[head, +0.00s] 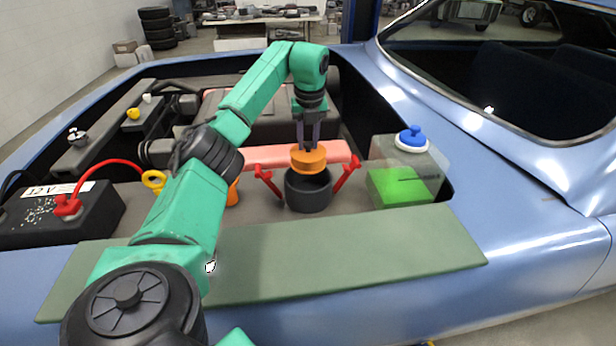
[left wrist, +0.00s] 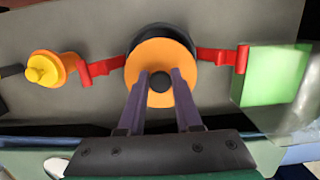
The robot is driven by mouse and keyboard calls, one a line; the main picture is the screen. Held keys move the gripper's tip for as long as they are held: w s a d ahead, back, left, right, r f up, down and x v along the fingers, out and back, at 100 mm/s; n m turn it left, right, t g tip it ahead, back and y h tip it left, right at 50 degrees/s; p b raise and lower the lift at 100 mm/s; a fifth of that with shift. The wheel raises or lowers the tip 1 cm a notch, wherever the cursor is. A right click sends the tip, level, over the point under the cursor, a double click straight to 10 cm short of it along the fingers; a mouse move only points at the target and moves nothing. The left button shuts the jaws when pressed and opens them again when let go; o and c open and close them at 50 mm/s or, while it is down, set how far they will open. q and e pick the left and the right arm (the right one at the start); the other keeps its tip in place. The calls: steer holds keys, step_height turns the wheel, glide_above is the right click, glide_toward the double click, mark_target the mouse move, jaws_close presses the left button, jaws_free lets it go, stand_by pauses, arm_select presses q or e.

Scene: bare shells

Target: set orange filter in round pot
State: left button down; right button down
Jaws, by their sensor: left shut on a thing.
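The orange filter (head: 309,159) is a short round piece with a dark centre. My left gripper (head: 309,143) is shut on its top middle and holds it upright over the mouth of the round pot (head: 308,197). The pot is dark grey, with red clamps on both sides. In the left wrist view, the filter (left wrist: 146,78) covers most of the pot, whose dark rim (left wrist: 163,31) shows mainly along the far side. I cannot tell whether the filter's lower edge is inside the rim. My right gripper is not in view.
Red clamps (head: 346,173) flank the pot. A clear tank with green fluid (head: 398,187) and a blue cap (head: 412,138) stands to the right. A black battery (head: 50,222) with a red cable is at left. A yellow-capped orange part (left wrist: 50,70) stands left of the pot.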

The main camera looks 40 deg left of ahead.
arm_select(q)
step_height(320, 180, down, 8)
steer(key=shift+r, duration=0.2)
step_height(320, 180, down, 4)
steer(key=shift+r+p, duration=0.1)
steer(key=shift+p, duration=0.2)
steer(key=shift+f, duration=0.2)
steer(key=shift+f, duration=0.1)
steer(key=shift+f, duration=0.25)
steer(key=c, duration=0.6)
jaws_free()
steer(key=shift+r, duration=0.1)
